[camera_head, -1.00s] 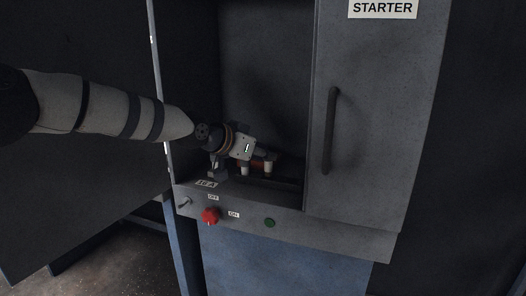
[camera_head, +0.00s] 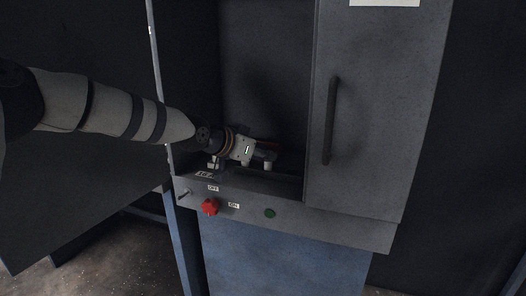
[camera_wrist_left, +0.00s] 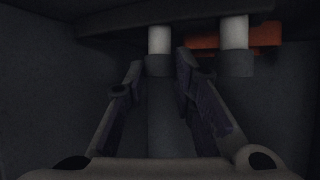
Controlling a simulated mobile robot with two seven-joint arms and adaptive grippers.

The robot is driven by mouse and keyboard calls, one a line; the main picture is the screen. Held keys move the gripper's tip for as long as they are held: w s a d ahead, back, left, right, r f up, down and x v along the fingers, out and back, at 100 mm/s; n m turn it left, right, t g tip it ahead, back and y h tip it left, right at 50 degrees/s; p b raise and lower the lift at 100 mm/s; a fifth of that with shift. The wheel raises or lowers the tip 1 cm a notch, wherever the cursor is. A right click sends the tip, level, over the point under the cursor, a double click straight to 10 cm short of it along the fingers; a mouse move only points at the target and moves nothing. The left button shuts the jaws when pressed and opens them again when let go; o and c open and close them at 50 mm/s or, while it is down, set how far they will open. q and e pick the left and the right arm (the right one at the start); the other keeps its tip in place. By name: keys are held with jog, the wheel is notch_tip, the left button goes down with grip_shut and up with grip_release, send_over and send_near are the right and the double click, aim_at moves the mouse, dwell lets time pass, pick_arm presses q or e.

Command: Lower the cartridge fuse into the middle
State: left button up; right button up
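My left gripper (camera_head: 262,152) reaches into the open cabinet compartment, low above its floor. A second white fuse with a grey cap (camera_wrist_left: 235,32) stands to the right, apart from the fingers; a white fuse also shows below the gripper in the head view (camera_head: 268,166). The fuse's lower seating is too dark to tell. My right gripper is not in view.
An orange-red block (camera_wrist_left: 205,43) lies behind the fuses. The cabinet's right door (camera_head: 375,120) with a dark handle (camera_head: 330,120) is beside the opening. The front ledge carries a red knob (camera_head: 210,207) and a green button (camera_head: 269,213).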

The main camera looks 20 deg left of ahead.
pick_arm(q)
jog(key=o, duration=0.4)
jog(key=shift+c, duration=0.2)
jog(key=v, duration=1.2)
